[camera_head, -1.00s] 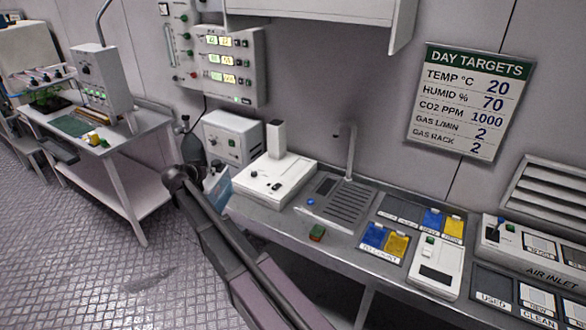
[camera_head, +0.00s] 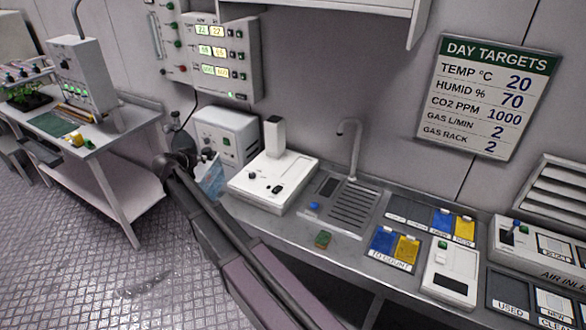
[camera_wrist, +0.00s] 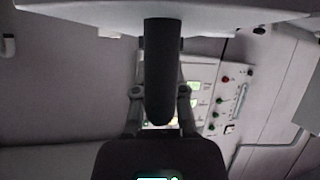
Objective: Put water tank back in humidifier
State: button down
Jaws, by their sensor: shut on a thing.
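The water tank (camera_head: 210,180), a pale blue see-through container with a whitish top, hangs off the front-left end of the bench in the head view. My gripper (camera_wrist: 162,92) is shut on its dark handle (camera_wrist: 160,60) in the wrist view, one finger on each side. The tank's pale top (camera_wrist: 230,18) fills the upper edge there. In the head view my wrist partly hides the gripper and tank. A white box with a knob and a green light (camera_head: 229,132) stands behind the tank, probably the humidifier; its lower left is hidden. The tank looks apart from it, but the gap is hard to judge.
A white device with an upright block (camera_head: 273,179) stands on the bench, right of the tank. A sink with a tap (camera_head: 352,207) follows, then blue and yellow cards (camera_head: 393,246). A control panel (camera_head: 222,62) hangs above. A side table (camera_head: 125,135) stands left; floor between is clear.

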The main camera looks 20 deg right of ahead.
jog(key=shift+w, duration=0.15)
jog(key=shift+d, duration=0.1)
jog(key=s+d+m, duration=0.1)
jog(key=s+d, duration=0.2)
jog(key=d, duration=0.8)
jog(key=s+d+m+g+h, duration=0.1)
jog(key=s+d, duration=0.2)
jog(key=d, duration=0.9)
jog(key=s+d+m+g+h, duration=0.1)
jog(key=s+d, duration=0.2)
jog(key=d, duration=0.8)
jog(key=shift+s+d+m, duration=0.4)
jog(key=shift+w+r, duration=0.1)
jog(key=w+d+f+b, duration=0.1)
jog(key=w+d, duration=0.3)
jog(key=w, duration=1)
jog(key=shift+f, duration=0.2)
jog(key=shift+d, duration=0.15)
